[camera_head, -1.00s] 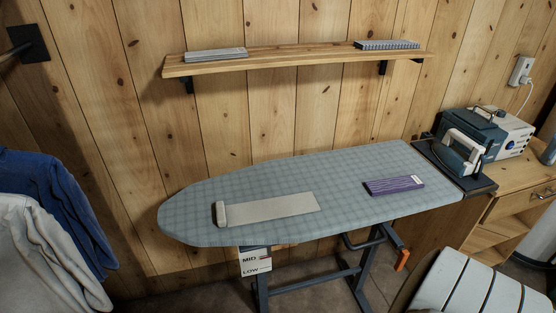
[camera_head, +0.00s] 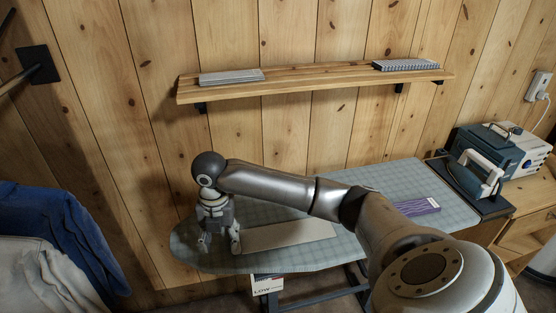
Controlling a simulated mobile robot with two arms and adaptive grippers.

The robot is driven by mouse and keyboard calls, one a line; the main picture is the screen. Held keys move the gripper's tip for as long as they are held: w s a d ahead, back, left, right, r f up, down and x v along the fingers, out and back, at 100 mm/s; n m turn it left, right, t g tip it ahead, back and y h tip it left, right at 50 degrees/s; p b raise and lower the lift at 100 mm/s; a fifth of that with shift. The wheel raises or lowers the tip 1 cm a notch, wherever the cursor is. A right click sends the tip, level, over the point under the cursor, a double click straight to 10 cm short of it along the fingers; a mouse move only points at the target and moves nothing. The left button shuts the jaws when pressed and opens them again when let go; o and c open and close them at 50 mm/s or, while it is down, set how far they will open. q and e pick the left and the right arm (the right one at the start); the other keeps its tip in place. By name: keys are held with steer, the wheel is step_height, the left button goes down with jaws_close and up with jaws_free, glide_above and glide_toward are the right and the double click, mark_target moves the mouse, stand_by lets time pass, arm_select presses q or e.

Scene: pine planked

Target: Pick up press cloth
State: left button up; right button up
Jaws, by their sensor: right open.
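The long beige cloth (camera_head: 290,236), which I take as the press cloth, lies flat on the left half of the grey checked ironing board (camera_head: 400,178). Its thick rolled left end is hidden behind my right gripper (camera_head: 219,246). That gripper points down over this left end, its fingers spread apart, with nothing seen held between them. I cannot tell whether the fingertips touch the cloth or the board. My right arm crosses in front of the board. My left gripper is not in view.
A purple folded cloth (camera_head: 418,206) lies on the board, partly behind my arm. An iron (camera_head: 480,172) stands at the board's right end. A wall shelf (camera_head: 320,82) with two folded items is above. Blue and white garments hang at the left.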

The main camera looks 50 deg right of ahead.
steer(key=w+d+r+n, duration=0.2)
steer(key=d+r, duration=0.3)
step_height(320, 180, down, 5)
steer(key=shift+s+d+f+p, duration=0.1)
steer(key=shift+d+p, duration=0.05)
steer(key=shift+p, duration=0.3)
step_height(320, 180, down, 4)
steer(key=shift+s+f+p, duration=0.1)
steer(key=shift+p, duration=0.65)
steer(key=shift+f, duration=0.45)
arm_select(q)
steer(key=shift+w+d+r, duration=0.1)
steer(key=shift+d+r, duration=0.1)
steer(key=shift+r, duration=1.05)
arm_select(e)
jaws_close()
